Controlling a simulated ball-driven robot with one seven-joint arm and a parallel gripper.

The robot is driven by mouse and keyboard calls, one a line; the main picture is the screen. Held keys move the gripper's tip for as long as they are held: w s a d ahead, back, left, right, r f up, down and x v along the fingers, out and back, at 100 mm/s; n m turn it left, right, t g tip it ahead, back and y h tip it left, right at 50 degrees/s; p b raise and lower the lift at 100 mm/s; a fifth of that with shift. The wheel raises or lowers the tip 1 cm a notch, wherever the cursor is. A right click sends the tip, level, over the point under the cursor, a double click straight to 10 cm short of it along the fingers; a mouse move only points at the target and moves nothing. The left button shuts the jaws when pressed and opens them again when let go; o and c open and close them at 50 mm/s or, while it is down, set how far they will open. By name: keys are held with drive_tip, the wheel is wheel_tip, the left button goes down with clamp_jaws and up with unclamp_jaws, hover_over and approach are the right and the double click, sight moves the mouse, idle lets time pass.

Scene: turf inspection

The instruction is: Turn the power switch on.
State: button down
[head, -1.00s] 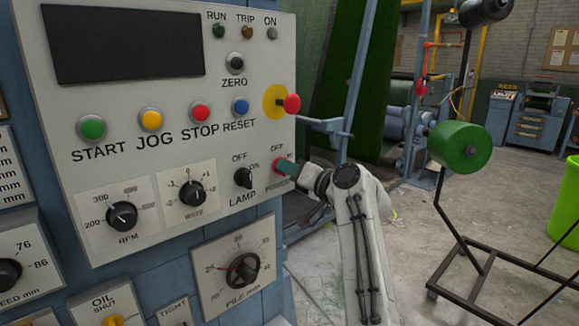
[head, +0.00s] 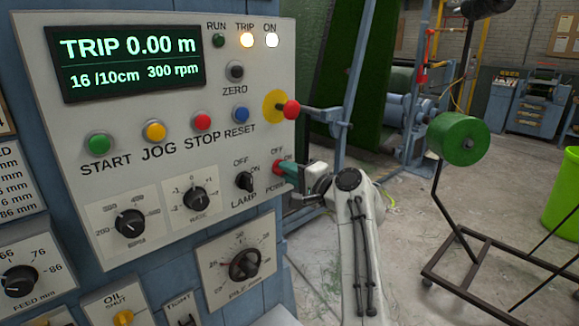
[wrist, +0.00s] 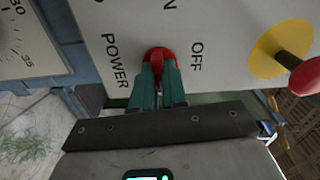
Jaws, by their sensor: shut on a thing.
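The red power switch (head: 278,167) is on the right edge of the grey control panel (head: 225,70), beside the lamp switch (head: 244,181). My gripper (head: 288,170) reaches it from the right. In the wrist view the green fingertips (wrist: 158,85) are shut on the red knob (wrist: 159,58), between the printed words POWER and OFF. The fingers hide part of the knob, so its exact pointing is hard to tell. The display (head: 130,62) is lit and reads TRIP 0.00 m, 16 /10cm, 300 rpm.
A red mushroom button on a yellow disc (head: 270,106) sticks out just above the power switch. Start, jog, stop and reset buttons line the panel. A green roll (head: 458,138) on a stand is at the right. Concrete floor (head: 415,225) lies open between.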

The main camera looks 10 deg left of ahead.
drive_tip(key=shift+m, duration=0.6)
drive_tip(key=shift+f, duration=0.1)
drive_tip(key=c, duration=1.2)
unclamp_jaws()
drive_tip(key=shift+o, duration=0.2)
drive_tip(key=b+v, duration=0.1)
drive_tip(key=v, duration=0.9)
drive_tip(key=shift+s+d, duration=0.2)
drive_tip(key=shift+d, duration=0.15)
